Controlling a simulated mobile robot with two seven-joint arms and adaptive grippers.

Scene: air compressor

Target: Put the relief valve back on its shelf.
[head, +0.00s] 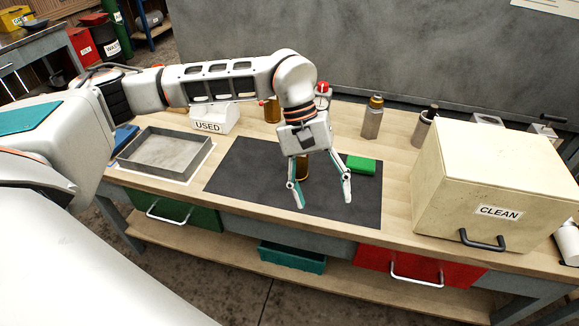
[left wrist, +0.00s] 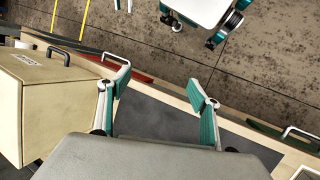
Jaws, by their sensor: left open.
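My left gripper (head: 321,203) is open above the dark mat (head: 245,180) on the bench, fingers pointing down. In the left wrist view the gripper (left wrist: 160,92) shows nothing between its fingers. A brass-brown cylinder (head: 302,170) stands on the mat behind the gripper, partly hidden by it. A small fitting with a red top (head: 323,89) stands at the back of the bench, just right of my arm. I cannot tell which of these, if either, is the relief valve. No shelf labelled for it shows. My right gripper is not in view.
A cream CLEAN box (head: 455,205) fills the bench's right side. A grey tray (head: 190,170) and a USED box (head: 225,122) are at left. A brass-topped bottle (head: 372,122) stands behind. The mat's front is clear.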

